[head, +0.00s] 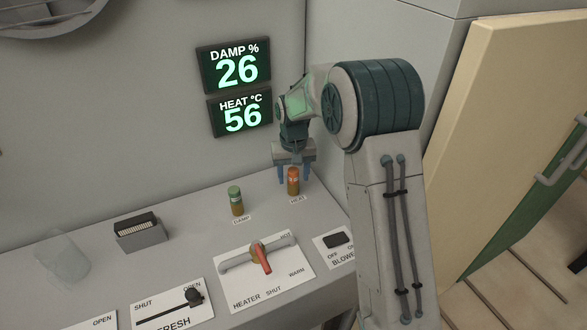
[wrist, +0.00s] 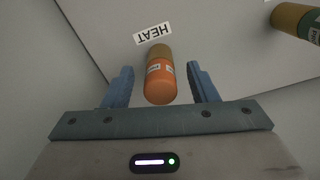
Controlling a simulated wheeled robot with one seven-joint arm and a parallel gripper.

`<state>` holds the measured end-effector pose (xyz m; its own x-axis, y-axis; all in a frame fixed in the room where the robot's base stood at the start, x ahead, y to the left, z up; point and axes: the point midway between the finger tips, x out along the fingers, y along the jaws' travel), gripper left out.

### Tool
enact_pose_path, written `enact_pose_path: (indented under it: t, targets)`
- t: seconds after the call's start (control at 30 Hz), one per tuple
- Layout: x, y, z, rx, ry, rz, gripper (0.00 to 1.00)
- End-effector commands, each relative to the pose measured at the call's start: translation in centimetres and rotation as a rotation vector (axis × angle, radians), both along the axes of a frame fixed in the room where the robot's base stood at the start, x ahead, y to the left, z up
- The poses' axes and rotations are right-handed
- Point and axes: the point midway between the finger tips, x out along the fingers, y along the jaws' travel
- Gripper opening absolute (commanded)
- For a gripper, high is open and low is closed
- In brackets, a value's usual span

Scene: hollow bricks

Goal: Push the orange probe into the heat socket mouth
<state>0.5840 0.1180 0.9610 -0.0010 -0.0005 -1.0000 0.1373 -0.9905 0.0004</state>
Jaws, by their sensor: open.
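The orange probe (head: 293,182) stands upright at the back of the counter, behind the HEAT label. In the wrist view the orange probe (wrist: 160,85) has an orange upper part over a brown-gold lower part. My gripper (head: 293,175) is above it, with its blue fingers pointing down. In the wrist view my gripper (wrist: 160,70) is open, with one finger on each side of the probe and a visible gap on both sides. The heat socket mouth is not visible; I cannot tell how deep the probe sits.
A green-topped probe (head: 236,201) stands to the left by the DAMP label. The wall displays (head: 240,88) read damp 26 and heat 56. A heater valve with a red handle (head: 261,258), a blower switch (head: 338,240) and a clear container (head: 62,262) are in front and left.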

Motion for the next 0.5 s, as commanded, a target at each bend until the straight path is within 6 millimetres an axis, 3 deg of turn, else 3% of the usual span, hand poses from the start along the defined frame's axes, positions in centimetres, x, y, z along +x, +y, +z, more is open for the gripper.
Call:
enact_pose_path:
  t: [0.17, 0.5]
  targets:
    - [0.1, 0.0, 1.8, 0.002, -0.006, 0.000, 0.53]
    - [0.1, 0.0, 9.4, 0.002, -0.006, 0.000, 0.53]
